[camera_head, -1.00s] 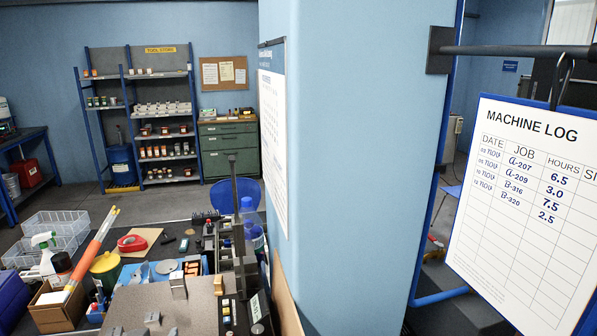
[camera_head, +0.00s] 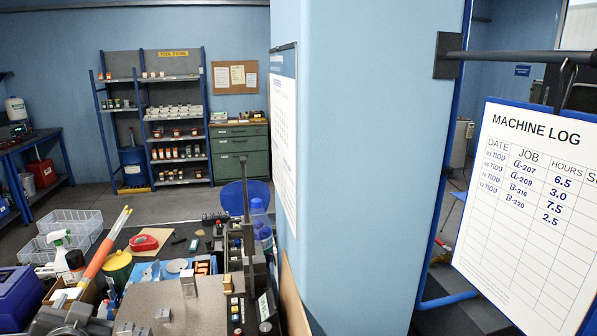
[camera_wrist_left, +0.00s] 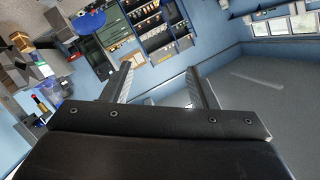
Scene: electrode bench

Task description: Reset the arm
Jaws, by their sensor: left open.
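My left arm comes in at the bottom left corner of the head view, where a dark part of my left gripper (camera_head: 72,318) shows beside the blue box. In the left wrist view the two fingers of my left gripper (camera_wrist_left: 158,72) stand apart with nothing between them. That view is strongly tilted, with the shelf rack and drawers far beyond the fingers. The fingers touch nothing that I can see. My right gripper is in neither view.
A blue pillar (camera_head: 350,170) and the machine log board (camera_head: 525,200) stand on the right. Open floor lies behind the bench.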

